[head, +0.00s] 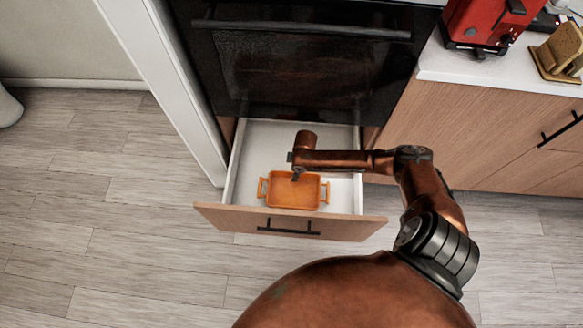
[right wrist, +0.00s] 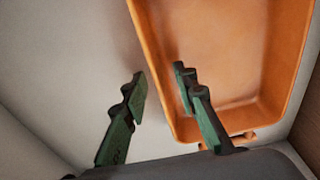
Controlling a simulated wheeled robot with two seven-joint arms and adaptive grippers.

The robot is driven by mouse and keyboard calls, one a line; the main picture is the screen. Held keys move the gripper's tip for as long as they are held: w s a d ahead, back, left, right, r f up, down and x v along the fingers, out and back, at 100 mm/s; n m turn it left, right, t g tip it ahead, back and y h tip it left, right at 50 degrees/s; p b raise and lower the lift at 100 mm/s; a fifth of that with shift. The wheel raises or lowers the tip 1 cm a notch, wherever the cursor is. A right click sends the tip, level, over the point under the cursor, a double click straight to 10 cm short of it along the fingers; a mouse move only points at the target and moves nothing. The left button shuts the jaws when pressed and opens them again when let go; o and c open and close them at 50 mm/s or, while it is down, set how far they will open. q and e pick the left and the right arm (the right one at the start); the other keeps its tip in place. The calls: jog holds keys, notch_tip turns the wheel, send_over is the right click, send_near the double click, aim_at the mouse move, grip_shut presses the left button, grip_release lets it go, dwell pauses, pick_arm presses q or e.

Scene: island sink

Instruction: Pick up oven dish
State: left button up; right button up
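The orange oven dish (head: 283,194), rectangular with a handle on each short side, sits upright in the open drawer (head: 236,192). My right gripper (head: 297,176) is low over the dish's back edge, its fingers small and mostly hidden by the arm in the head view. In the right wrist view the two green fingers of this gripper (right wrist: 160,76) are apart. One finger is outside the orange dish (right wrist: 230,60) and the other appears over its inside, with the dish wall between them. Contact cannot be told. My left gripper is in no view.
A black oven (head: 310,70) stands right above the drawer. The drawer front with its black handle (head: 289,229) faces the wood floor. A white counter (head: 490,68) at the right holds a red appliance (head: 487,22).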

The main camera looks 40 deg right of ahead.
jog(key=shift+c, duration=0.3)
grip_shut()
jog(key=shift+w, duration=0.1)
dwell(0.6)
